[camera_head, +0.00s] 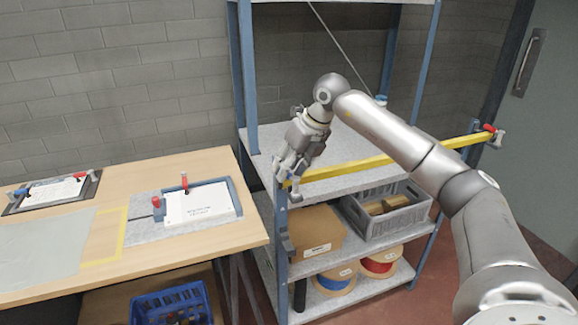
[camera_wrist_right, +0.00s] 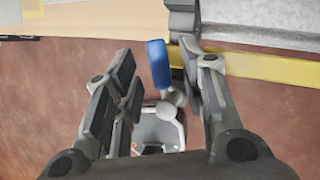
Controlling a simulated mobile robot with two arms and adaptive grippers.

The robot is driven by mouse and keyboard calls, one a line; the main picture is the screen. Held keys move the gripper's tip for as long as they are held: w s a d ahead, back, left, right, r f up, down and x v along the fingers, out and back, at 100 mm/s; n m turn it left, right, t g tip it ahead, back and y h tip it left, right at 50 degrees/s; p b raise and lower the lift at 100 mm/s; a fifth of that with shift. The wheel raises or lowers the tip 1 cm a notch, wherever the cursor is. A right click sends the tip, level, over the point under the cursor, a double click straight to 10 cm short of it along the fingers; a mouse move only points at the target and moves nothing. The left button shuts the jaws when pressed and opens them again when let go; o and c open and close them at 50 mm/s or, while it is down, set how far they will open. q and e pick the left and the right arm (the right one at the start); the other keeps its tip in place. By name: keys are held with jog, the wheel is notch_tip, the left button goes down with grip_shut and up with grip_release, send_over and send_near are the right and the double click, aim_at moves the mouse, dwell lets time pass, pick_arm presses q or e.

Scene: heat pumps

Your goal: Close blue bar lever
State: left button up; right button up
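The blue bar lever (camera_wrist_right: 157,63) shows in the right wrist view as a blue handle on a grey pivot, beside the left end of the yellow bar (camera_head: 390,158). In the head view my right gripper hides the lever. My right gripper (camera_head: 287,178) is at the left front post of the shelf, by that bar end. In the right wrist view the gripper (camera_wrist_right: 160,72) is open, with its fingers apart on either side of the blue handle. I cannot tell whether a finger touches it. My left gripper is not in view.
A red lever (camera_head: 489,129) sits at the bar's right end. The blue-framed shelf (camera_head: 340,303) holds a grey crate (camera_head: 372,238), a cardboard box and cable spools. A wooden table (camera_head: 120,285) with clamped papers stands at left, and a blue basket (camera_head: 172,306) is below it.

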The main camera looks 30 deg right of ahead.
jog(key=shift+f, duration=0.2)
jog(key=shift+c, duration=0.5)
grip_shut()
jog(key=shift+d+r+m+t+h, duration=0.15)
jog(key=shift+d+m+h, duration=0.15)
jog(key=shift+m, duration=0.55)
jog(key=shift+d+f+m+t+h, duration=0.15)
jog(key=shift+m+h, duration=0.25)
jog(key=shift+m, duration=0.45)
jog(key=shift+r, duration=0.1)
jog(key=shift+o, duration=0.5)
grip_release()
jog(key=shift+s, duration=0.1)
